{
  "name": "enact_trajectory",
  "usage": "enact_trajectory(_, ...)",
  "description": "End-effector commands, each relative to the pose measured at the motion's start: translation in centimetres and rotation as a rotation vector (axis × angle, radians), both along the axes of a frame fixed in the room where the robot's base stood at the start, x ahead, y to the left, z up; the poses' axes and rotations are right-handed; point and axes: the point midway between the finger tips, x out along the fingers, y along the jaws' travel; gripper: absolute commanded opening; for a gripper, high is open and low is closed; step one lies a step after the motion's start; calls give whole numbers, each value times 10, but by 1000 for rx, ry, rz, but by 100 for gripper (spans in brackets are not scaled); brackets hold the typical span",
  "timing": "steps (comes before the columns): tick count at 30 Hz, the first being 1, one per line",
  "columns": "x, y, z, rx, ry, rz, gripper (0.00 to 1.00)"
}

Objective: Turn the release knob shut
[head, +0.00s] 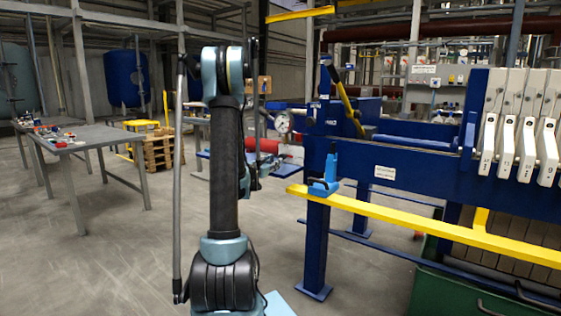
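I cannot make out the release knob for certain; it is too small or hidden behind my arm. The blue filter press (420,160) fills the right side. At its left end are a round pressure gauge (282,124), a slanted yellow lever (344,100) and a red cylinder (290,152). My arm stands upright in the middle, left of the press end, and folds down behind its own upper link. Dark parts of my gripper (256,170) show beside the arm, in front of the press's left end. Its fingers are too small and overlapped to read, and no held thing is visible.
A yellow rail (400,214) runs along the press front, with a light-blue object (327,176) standing on it. White plate handles (505,145) line the right. A grey table (80,138) with small items and a wooden pallet (158,150) stand left. The left floor is mostly clear.

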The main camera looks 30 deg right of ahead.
Motion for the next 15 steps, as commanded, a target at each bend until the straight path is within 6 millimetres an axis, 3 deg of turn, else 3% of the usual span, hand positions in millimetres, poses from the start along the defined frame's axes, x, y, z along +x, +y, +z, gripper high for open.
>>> enact_trajectory(9,27,-49,0,0,0,-2,39)
enact_trajectory(15,38,-68,0,0,0,0,39)
